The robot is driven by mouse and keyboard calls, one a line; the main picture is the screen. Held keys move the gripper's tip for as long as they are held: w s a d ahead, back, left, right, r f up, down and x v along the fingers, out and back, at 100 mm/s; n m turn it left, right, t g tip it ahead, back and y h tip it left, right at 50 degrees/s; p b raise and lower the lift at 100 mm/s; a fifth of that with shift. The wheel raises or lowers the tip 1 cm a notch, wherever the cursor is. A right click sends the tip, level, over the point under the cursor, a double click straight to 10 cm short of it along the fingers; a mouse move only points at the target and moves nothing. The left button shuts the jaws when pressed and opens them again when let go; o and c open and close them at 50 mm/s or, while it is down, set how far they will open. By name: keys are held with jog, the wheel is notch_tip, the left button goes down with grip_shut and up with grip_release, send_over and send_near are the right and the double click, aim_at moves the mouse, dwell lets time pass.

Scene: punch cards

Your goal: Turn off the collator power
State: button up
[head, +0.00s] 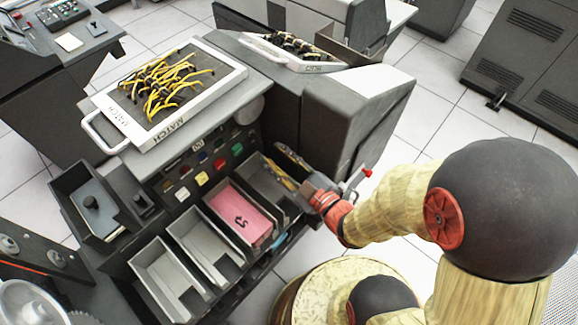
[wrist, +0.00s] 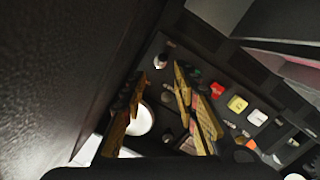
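The collator is the dark grey machine (head: 345,115) with a front panel of coloured buttons (head: 203,179). The panel also shows in the wrist view, with red, yellow and white buttons (wrist: 237,104) right of my gripper. A small dark switch or knob with a pale end (wrist: 163,57) stands just beyond the fingertips in the wrist view; I cannot read its label or position. My gripper (head: 284,163) is open and empty near the panel's right end, above the rightmost bin. Its fingers (wrist: 160,77) are apart, with a white round part (wrist: 141,118) behind the gap.
A dark cabinet wall (wrist: 70,80) stands close on the left of my gripper. Open bins (head: 160,272) lie below the panel; one holds pink cards (head: 240,214). A plugboard with yellow wires (head: 168,90) sits on top.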

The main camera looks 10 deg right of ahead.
jog(key=shift+v, duration=2.5)
